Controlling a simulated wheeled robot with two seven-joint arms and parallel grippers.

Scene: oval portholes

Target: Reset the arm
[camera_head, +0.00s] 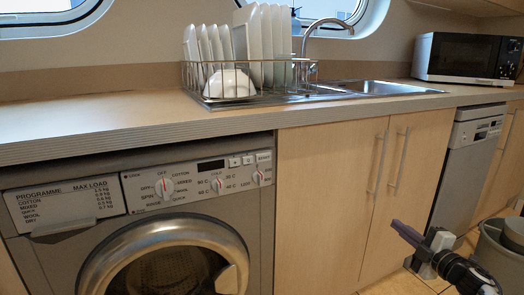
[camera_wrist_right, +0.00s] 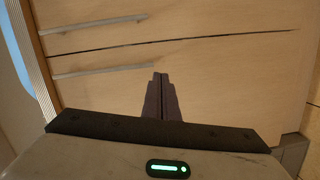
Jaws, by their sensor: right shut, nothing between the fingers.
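My right gripper (camera_head: 408,234) shows at the lower right of the head view, in front of the pale wooden cupboard doors (camera_head: 335,180). Its dark fingers are together with nothing between them. In the right wrist view the closed fingers (camera_wrist_right: 161,98) point at the cupboard doors (camera_wrist_right: 220,75), apart from the two bar handles (camera_wrist_right: 100,70). My left gripper is in neither view.
A washing machine (camera_head: 60,262) stands under the counter (camera_head: 90,122) at left. A dish rack (camera_head: 290,97) with plates, a sink (camera_head: 380,88) and a microwave (camera_head: 465,56) are on top. A dishwasher (camera_head: 458,170) and a grey bin (camera_head: 503,250) stand at right.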

